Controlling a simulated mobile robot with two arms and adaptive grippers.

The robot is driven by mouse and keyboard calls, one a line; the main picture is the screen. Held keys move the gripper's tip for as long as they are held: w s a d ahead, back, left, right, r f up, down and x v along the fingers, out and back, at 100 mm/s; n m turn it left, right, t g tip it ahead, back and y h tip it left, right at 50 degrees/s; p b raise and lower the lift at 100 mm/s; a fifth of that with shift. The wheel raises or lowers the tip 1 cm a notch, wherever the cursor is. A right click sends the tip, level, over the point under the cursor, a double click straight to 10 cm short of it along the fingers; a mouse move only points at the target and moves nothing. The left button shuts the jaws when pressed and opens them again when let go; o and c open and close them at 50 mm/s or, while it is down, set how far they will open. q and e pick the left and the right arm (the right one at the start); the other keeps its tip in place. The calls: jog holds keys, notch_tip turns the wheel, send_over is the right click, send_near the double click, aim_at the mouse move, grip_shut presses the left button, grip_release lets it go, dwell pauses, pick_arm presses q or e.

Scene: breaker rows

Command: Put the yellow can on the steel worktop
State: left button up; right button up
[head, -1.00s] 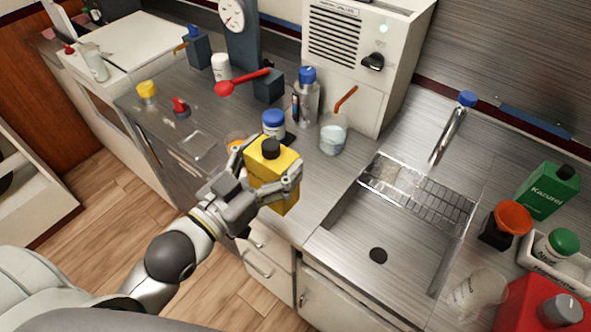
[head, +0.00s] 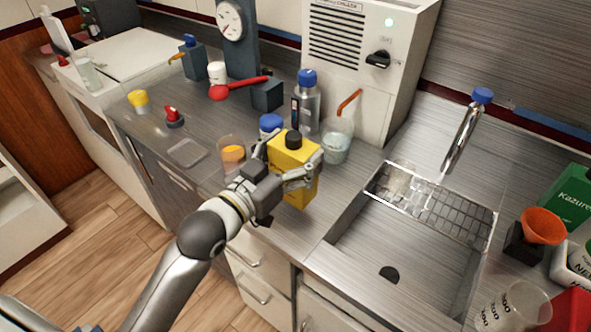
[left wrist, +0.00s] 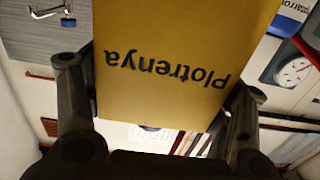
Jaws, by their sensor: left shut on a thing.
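The yellow can (head: 294,168) has a black cap and shows in the head view at the middle, over the front part of the steel worktop (head: 205,180). My left gripper (head: 286,178) is shut on the can from the front, with fingers on both sides of it. In the left wrist view the can (left wrist: 180,60) fills the middle between the fingers, its "Plotrenya" lettering upside down. I cannot tell whether the can's base touches the worktop. My right gripper is not in view.
Close behind the can are a blue-lidded jar (head: 271,124), a beaker with orange contents (head: 231,152), a silver bottle (head: 306,105) and a glass beaker (head: 337,140). The sink (head: 400,265) with a wire rack (head: 430,205) lies right. A clear dish (head: 187,152) lies left.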

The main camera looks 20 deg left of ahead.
pick_arm(q)
jog(key=shift+w+f, duration=0.35)
notch_tip(320, 180, down, 3)
jog(key=shift+r, duration=0.1)
jog(key=shift+f, duration=0.2)
jog(key=shift+f, duration=0.1)
jog(key=o, duration=1.6)
jog(key=shift+f, duration=0.1)
